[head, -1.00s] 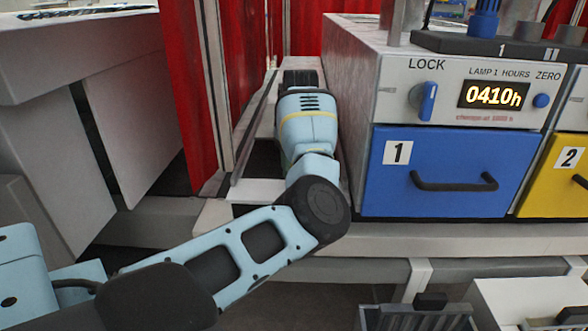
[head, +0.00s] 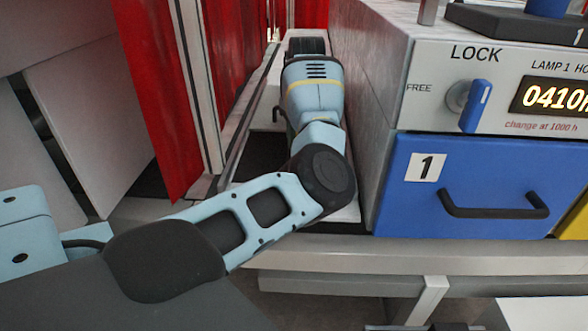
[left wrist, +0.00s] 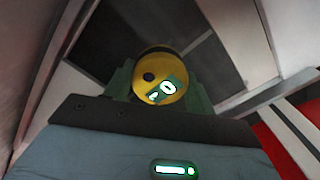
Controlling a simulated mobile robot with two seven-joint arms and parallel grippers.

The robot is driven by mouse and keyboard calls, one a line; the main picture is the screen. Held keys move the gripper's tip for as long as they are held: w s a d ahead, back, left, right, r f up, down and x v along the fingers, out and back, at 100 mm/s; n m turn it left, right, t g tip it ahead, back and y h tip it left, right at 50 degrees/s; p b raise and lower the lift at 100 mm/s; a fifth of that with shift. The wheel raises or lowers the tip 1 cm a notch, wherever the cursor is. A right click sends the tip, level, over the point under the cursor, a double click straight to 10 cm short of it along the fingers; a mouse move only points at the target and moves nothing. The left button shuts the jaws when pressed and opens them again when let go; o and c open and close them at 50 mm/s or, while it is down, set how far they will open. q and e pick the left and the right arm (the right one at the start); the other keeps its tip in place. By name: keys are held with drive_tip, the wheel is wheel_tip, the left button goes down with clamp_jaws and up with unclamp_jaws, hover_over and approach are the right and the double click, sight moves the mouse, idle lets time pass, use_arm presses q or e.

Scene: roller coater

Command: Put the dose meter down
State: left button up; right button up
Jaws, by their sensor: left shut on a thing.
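The dose meter (left wrist: 168,66) shows in the left wrist view as a round yellow disc with a dark hole and a small lit display. My left gripper (left wrist: 157,90) is shut on it, with a green finger at each side. A dark opening or surface lies behind it; I cannot tell whether the meter touches anything. In the head view my left arm reaches forward into the narrow channel beside the blue-drawer cabinet. There the arm's own wrist hides the fingers and the meter. My right gripper is in neither view.
The grey cabinet (head: 365,85) with the blue drawer (head: 465,185) and the LOCK knob (head: 476,105) stands close on the arm's right. A red curtain (head: 160,90) and a pale post (head: 198,85) stand on its left. A pale rail (head: 400,262) runs below the drawer.

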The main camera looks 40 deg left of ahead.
use_arm(q)
drive_tip(key=shift+s+f, duration=0.1)
drive_tip(key=shift+f, duration=4.8)
drive_tip(key=shift+f, duration=0.1)
drive_tip(key=o, duration=1.2)
wheel_tip(320, 180, up, 12)
drive_tip(key=shift+r, duration=0.1)
